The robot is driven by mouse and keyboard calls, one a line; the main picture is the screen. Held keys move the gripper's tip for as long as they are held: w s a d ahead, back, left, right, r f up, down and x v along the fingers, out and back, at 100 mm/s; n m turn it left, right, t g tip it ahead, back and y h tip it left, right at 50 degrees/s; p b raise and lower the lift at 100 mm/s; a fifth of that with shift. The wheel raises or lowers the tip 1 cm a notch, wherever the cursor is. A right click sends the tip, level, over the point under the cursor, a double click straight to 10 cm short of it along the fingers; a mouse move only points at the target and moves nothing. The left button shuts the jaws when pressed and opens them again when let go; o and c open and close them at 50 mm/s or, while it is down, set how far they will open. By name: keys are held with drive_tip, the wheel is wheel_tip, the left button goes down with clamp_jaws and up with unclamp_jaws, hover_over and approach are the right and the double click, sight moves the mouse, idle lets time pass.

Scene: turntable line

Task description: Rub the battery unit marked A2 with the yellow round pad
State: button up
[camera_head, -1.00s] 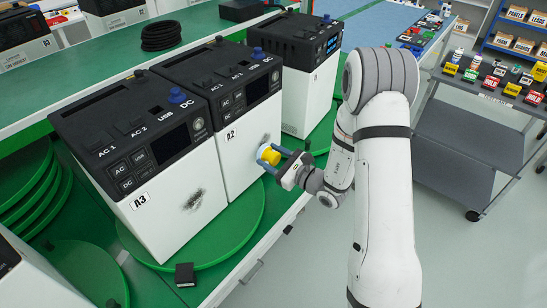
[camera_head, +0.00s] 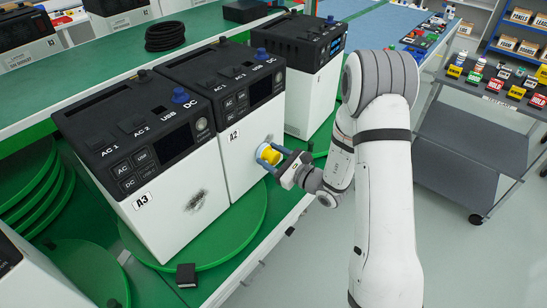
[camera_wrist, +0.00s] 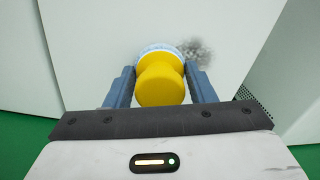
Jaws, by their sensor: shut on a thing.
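The battery unit marked A2 (camera_head: 238,160) has a white body and a black top. It stands on a green turntable (camera_head: 240,232) beside the unit marked A3 (camera_head: 165,212). My gripper (camera_head: 270,154) is shut on the yellow round pad (camera_head: 268,156), and the pad's pale face is against or very close to A2's white front. In the wrist view the yellow pad (camera_wrist: 161,82) sits between the blue fingers. A dark smudge (camera_wrist: 198,50) shows on the white face just right of the pad. In the head view the pad and fingers largely hide that smudge.
A3 carries its own dark smudge (camera_head: 196,201). Another unit (camera_head: 305,100) stands behind A2 to the right. A small black block (camera_head: 186,275) lies near the bench's front edge. A grey cart (camera_head: 465,150) with coloured boxes stands at right, with open floor between.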

sight(275, 138)
drive_tip(key=shift+w+a, duration=0.15)
drive_tip(key=shift+a, duration=0.1)
drive_tip(key=shift+w+d, duration=0.1)
drive_tip(key=shift+w+d+b, duration=0.65)
drive_tip(key=shift+w+d, duration=0.4)
drive_tip(key=shift+w, duration=0.3)
drive_tip(key=shift+w+d+b, duration=0.6)
drive_tip(key=shift+w+d, duration=0.45)
drive_tip(key=shift+w, duration=0.3)
drive_tip(key=shift+f, duration=0.1)
drive_tip(key=shift+b, duration=0.3)
drive_tip(key=shift+s+a+b, duration=0.7)
drive_tip(key=shift+s+a, duration=0.4)
drive_tip(key=shift+s, duration=0.3)
drive_tip(key=shift+s+a+b, duration=0.65)
drive_tip(key=shift+s+a, duration=0.45)
drive_tip(key=shift+s, duration=0.3)
drive_tip(key=shift+b, duration=0.3)
